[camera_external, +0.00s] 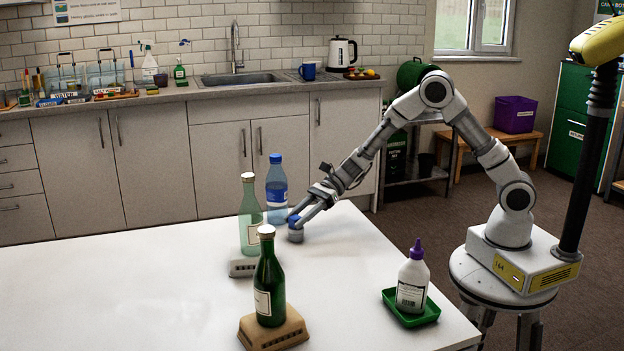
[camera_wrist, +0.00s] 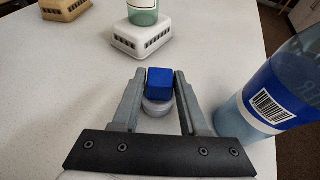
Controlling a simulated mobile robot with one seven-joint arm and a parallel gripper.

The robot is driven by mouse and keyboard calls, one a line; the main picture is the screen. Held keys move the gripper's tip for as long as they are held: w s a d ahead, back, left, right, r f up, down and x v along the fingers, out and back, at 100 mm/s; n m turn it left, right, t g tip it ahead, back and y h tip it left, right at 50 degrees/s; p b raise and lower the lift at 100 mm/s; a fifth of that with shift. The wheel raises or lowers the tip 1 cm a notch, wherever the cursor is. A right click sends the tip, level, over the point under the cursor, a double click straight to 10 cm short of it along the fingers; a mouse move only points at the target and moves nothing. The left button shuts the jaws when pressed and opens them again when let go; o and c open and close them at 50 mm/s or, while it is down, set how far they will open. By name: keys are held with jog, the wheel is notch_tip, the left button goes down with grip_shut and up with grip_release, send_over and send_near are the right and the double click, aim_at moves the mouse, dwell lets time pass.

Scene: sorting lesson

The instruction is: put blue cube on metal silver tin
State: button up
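The blue cube (camera_external: 293,220) is between the fingertips of my gripper (camera_external: 298,218) near the back edge of the white table. In the wrist view the blue cube (camera_wrist: 160,83) fills the gap between the fingers of my gripper (camera_wrist: 161,80), which look shut on it. A small round silver tin (camera_external: 296,236) stands on the table directly below the cube. In the wrist view the tin (camera_wrist: 158,106) shows under the cube, partly covered by it. The cube looks level and on or just above the tin's top; I cannot tell whether they touch.
A blue-capped water bottle (camera_external: 276,188) stands close beside my gripper; the bottle is at right in the wrist view (camera_wrist: 275,95). A pale green bottle (camera_external: 250,222) and a dark green bottle (camera_external: 268,285) stand on blocks. A white glue bottle (camera_external: 412,281) sits in a green tray (camera_external: 427,316).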

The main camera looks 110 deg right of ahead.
jog(key=shift+o, duration=1.4)
jog(key=shift+r, duration=0.1)
jog(key=shift+r, duration=0.25)
jog(key=p+v, duration=0.3)
jog(key=v, duration=0.9)
jog(key=shift+d+f, duration=0.1)
